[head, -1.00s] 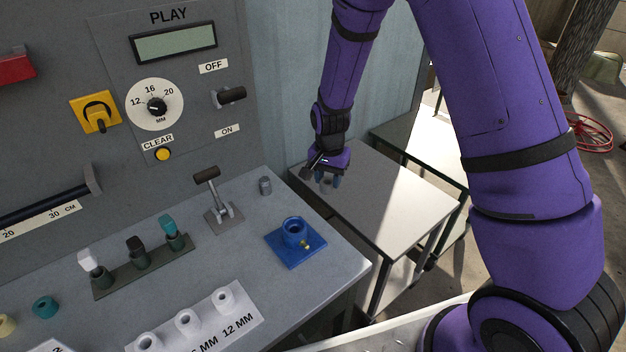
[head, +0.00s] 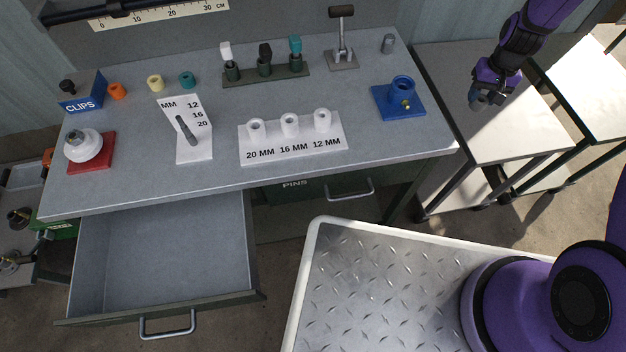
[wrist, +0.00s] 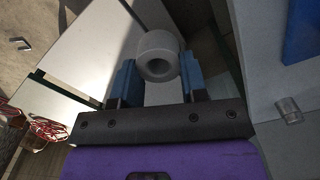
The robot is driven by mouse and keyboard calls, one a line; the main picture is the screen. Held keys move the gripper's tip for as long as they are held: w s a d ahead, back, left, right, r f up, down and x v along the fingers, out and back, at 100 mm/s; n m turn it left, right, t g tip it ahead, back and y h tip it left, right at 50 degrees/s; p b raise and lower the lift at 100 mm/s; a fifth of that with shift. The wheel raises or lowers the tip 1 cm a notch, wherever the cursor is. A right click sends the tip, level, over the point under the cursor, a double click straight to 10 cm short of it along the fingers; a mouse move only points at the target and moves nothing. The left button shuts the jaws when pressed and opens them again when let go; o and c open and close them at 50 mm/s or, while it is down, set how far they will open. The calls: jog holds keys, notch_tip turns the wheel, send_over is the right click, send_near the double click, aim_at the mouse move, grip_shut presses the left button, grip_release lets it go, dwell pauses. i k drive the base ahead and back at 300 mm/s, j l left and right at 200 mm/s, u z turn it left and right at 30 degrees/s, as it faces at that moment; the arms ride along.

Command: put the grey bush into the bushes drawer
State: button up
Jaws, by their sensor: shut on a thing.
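The grey bush (wrist: 158,56), a short light-grey ring with a hole, is between the blue fingertips of my gripper (wrist: 158,75) in the wrist view. My gripper (head: 480,98) is shut on it, above the white side table at the right of the head view. The bush is hard to make out there. An open, empty drawer (head: 165,255) with a metal handle is under the left part of the bench, far from my gripper. Its label is not readable.
The grey bench (head: 330,95) carries a blue fixture (head: 401,92), a lever press (head: 342,45), a white post holder (head: 290,140) and a red-based stand (head: 88,150). A closed PINS drawer (head: 330,188) is to the right. My tread-plate base is in front.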

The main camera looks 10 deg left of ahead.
aim_at(179, 268)
jog(key=k+u, duration=0.3)
jog(key=k, duration=0.15)
jog(key=k+j+u, duration=0.3)
jog(key=i+u, duration=0.1)
jog(key=u, duration=0.35)
jog(key=i+u, duration=0.1)
jog(key=u, duration=0.35)
jog(key=i+l+u, duration=0.1)
jog(key=u, duration=0.35)
jog(key=i+l, duration=0.1)
